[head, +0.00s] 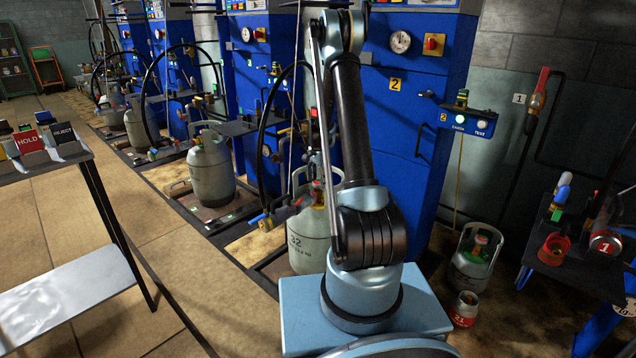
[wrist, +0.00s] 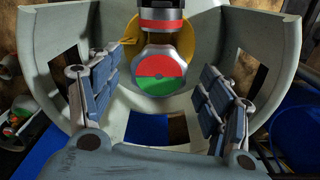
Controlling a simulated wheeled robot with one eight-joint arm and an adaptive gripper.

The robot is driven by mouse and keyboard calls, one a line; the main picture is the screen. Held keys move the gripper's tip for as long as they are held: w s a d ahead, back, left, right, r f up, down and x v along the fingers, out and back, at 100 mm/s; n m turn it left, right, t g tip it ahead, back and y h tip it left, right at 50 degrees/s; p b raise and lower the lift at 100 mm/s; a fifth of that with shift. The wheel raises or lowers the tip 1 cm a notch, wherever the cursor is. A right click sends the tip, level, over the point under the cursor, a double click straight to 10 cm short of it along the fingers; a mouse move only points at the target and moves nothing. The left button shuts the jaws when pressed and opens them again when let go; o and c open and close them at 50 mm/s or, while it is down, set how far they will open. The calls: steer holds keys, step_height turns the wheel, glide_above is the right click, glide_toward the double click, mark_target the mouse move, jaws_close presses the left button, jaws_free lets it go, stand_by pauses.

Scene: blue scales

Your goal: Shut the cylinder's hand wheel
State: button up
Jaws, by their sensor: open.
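The grey cylinder (head: 308,240), marked 32, stands on the scale in front of the blue cabinet in the head view, partly hidden by my arm. In the wrist view its pale collar (wrist: 265,40) curves around the valve. The hand wheel (wrist: 168,75), with a disc red above and green below, faces the camera at the centre. My gripper (wrist: 158,88) is open. Its padded fingers stand left and right of the hand wheel, with visible gaps on both sides. In the head view my arm mostly hides the wheel and gripper.
A red-banded black part (wrist: 162,14) and a yellow fitting (wrist: 125,50) sit by the wheel. A blue-handled hose fitting (head: 262,220) is left of the cylinder. A small cylinder (head: 473,258) and a red-labelled can (head: 465,309) stand right. Another cylinder (head: 210,170) stands farther left.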

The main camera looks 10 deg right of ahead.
mark_target(318, 182)
step_height(318, 182, up, 12)
stand_by(0.6)
steer(key=s+r+n, duration=0.2)
steer(key=s+r, duration=0.3)
steer(key=s, duration=0.4)
steer(key=s+r+n+t, duration=0.1)
steer(key=s+r+n, duration=0.1)
steer(key=s+r, duration=0.45)
steer(key=s+r+n, duration=0.2)
steer(key=s+r, duration=0.1)
steer(key=s, duration=0.7)
steer(key=s+f+n, duration=0.3)
steer(key=s+f, duration=0.1)
steer(key=s, duration=0.8)
steer(key=s+f+n+t, duration=0.1)
steer(key=s+f+n, duration=0.2)
steer(key=s, duration=0.9)
steer(key=shift+s+d+f+n, duration=0.15)
steer(key=shift+s+f+n, duration=0.15)
steer(key=shift+f, duration=0.4)
